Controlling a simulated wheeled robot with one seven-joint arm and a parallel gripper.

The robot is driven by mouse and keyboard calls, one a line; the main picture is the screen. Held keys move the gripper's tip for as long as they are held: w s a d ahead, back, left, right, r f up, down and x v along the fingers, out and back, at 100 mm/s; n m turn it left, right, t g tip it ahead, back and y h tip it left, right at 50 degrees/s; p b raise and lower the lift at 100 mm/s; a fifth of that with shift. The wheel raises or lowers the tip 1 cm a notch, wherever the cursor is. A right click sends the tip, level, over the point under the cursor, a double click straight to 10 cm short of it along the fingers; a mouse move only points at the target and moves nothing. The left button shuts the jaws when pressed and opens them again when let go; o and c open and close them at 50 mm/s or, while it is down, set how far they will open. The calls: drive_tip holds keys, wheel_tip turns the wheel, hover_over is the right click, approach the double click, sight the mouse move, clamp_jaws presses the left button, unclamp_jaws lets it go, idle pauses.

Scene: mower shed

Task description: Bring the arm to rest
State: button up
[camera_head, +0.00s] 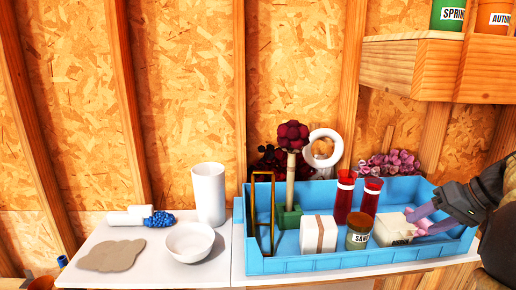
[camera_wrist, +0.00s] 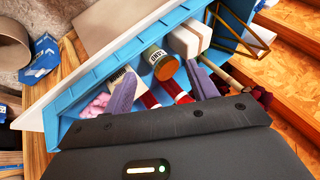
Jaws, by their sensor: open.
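My gripper (camera_head: 416,219) reaches in from the right in the head view, over the right end of a blue tray (camera_head: 330,263). Its lavender fingers are close to a cream block (camera_head: 392,230), and I cannot tell if they touch it. In the wrist view my gripper (camera_wrist: 164,92) has its fingers apart, with red-and-white cylinders (camera_wrist: 172,88) and a labelled jar (camera_wrist: 158,60) showing between and beyond them. Nothing is visibly held. The wrist housing hides the lower part of that view.
The tray also holds a white box (camera_head: 318,236), a gold frame (camera_head: 252,215) and a dark red topiary (camera_head: 292,137). A white bowl (camera_head: 190,241), a tall white cylinder (camera_head: 209,193) and a beige mat (camera_head: 110,256) lie left. A wooden shelf (camera_head: 412,65) juts out above right.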

drive_tip(key=a+f+m+g+h+b, duration=0.1)
drive_tip(key=a+f+g+h, duration=0.15)
drive_tip(key=a+f, duration=0.9)
drive_tip(key=s+a+f+n+h+b, duration=0.1)
drive_tip(key=s+a+f+n+h, duration=0.1)
drive_tip(key=s+a+f, duration=0.9)
wheel_tip(320, 180, down, 3)
drive_tip(key=shift+a+r+h, duration=0.2)
drive_tip(key=shift+a+h, duration=0.25)
drive_tip(key=shift+a, duration=0.35)
drive_tip(key=shift+s, duration=0.15)
idle(0.7)
